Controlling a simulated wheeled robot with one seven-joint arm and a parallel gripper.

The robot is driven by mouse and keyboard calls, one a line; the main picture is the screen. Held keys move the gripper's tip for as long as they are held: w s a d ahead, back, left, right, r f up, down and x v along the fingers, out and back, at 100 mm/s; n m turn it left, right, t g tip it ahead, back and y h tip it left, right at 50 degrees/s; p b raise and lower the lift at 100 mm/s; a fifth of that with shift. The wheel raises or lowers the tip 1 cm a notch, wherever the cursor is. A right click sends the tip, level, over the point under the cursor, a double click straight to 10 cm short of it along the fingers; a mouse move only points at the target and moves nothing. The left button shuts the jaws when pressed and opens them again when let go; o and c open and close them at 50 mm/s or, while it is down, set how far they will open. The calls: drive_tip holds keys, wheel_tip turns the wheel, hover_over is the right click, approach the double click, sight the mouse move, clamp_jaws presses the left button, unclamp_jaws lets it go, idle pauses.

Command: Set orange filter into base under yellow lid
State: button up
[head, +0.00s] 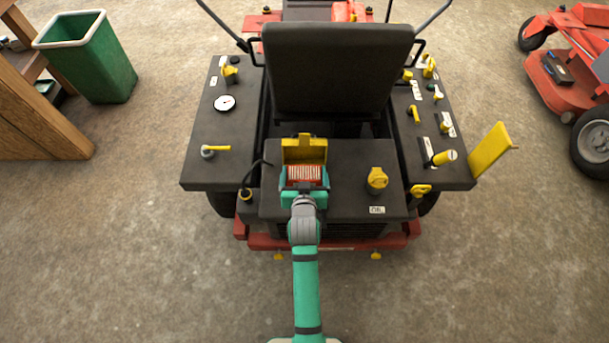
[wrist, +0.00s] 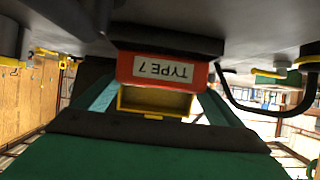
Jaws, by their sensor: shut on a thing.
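The orange filter (head: 304,174), with pale pleats on its face, sits just in front of the raised yellow lid (head: 303,150) in the head view. In the wrist view, the filter (wrist: 140,68) shows a white "TYPE 7" label, with the hollow yellow lid (wrist: 155,103) behind it. My gripper (head: 304,190) is shut on the filter, its teal fingers on either side. A black block, seemingly the base (wrist: 165,38), borders the filter in the wrist view. How far the filter sits into it I cannot tell. My gripper and the filter hide most of the base in the head view.
A yellow cap (head: 377,180) stands right of the filter on the black deck. A thin black bent hose or rod (head: 251,172) rises close on the left. The black seat (head: 338,70) stands behind the lid. Side consoles carry several yellow levers and knobs.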

drive_tip(key=shift+f, duration=0.85)
drive_tip(key=shift+f, duration=0.2)
drive_tip(key=o, duration=0.9)
drive_tip(key=shift+f, duration=0.1)
drive_tip(key=shift+r, duration=0.25)
drive_tip(key=v, duration=1.1)
drive_tip(key=shift+s+r, duration=0.15)
drive_tip(key=shift+s, duration=0.1)
drive_tip(key=s+r+t, duration=0.1)
drive_tip(key=s+r, duration=0.1)
drive_tip(key=s, duration=0.7)
drive_tip(key=s+r, duration=0.2)
drive_tip(key=s, duration=0.7)
drive_tip(key=s+r+t, duration=0.1)
drive_tip(key=s+r, duration=0.2)
drive_tip(key=s, duration=0.6)
drive_tip(key=shift+s+r+t, duration=0.1)
drive_tip(key=shift+s+t, duration=0.1)
drive_tip(key=shift+t, duration=0.1)
